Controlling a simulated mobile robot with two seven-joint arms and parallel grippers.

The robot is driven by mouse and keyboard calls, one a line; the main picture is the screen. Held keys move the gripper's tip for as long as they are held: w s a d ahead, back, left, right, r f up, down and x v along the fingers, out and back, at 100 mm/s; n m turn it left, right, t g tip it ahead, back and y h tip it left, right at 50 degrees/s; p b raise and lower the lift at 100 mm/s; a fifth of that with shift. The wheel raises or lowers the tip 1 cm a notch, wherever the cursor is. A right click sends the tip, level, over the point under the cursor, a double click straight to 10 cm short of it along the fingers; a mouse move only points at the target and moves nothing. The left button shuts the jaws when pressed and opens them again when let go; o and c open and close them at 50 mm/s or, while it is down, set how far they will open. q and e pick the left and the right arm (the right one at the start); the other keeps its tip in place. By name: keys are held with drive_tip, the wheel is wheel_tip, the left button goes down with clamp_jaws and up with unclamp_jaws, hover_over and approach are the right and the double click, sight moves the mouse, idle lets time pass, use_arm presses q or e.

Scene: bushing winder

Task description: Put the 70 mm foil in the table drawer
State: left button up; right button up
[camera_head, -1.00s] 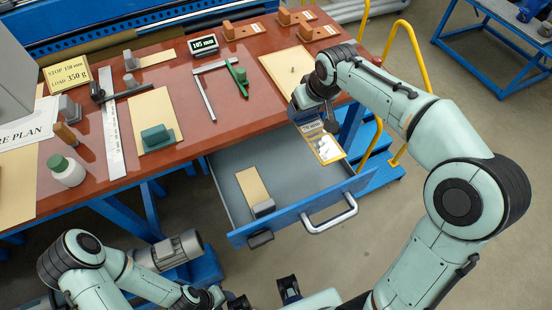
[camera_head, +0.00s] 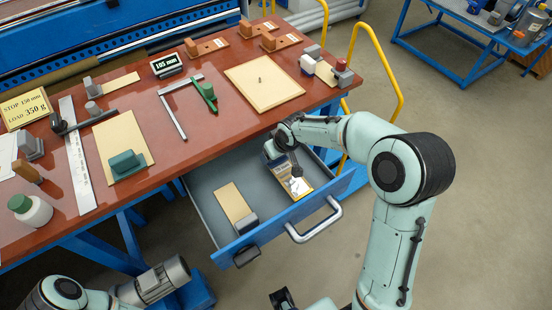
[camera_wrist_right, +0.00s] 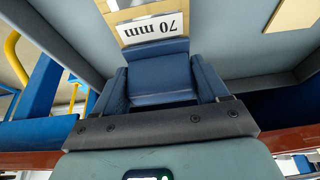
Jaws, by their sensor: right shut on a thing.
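My right gripper (camera_head: 280,152) is shut on the blue block of the 70 mm foil, low at the right side of the open drawer. In the right wrist view the dark blue block (camera_wrist_right: 158,72) sits between the fingers and a white "70 mm" label (camera_wrist_right: 155,28) reads upside down. I cannot tell whether the foil touches the drawer floor. The table drawer (camera_head: 262,238) is pulled out, grey inside with a blue front. My left gripper is not clearly visible.
Another tan sheet with a grey block (camera_head: 232,202) lies in the drawer, left of the foil. The drawer handle (camera_head: 313,222) sticks out in front. The red tabletop (camera_head: 222,110) above carries several sheets and tools. Yellow rails (camera_head: 375,70) stand at the right.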

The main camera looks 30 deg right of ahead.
sight(284, 170)
drive_tip(key=shift+f, duration=1.6)
drive_tip(key=shift+f, duration=0.15)
drive_tip(key=o, duration=1.1)
drive_tip(key=shift+c, duration=0.2)
drive_tip(key=shift+r, duration=0.25)
drive_tip(key=v, duration=1.2)
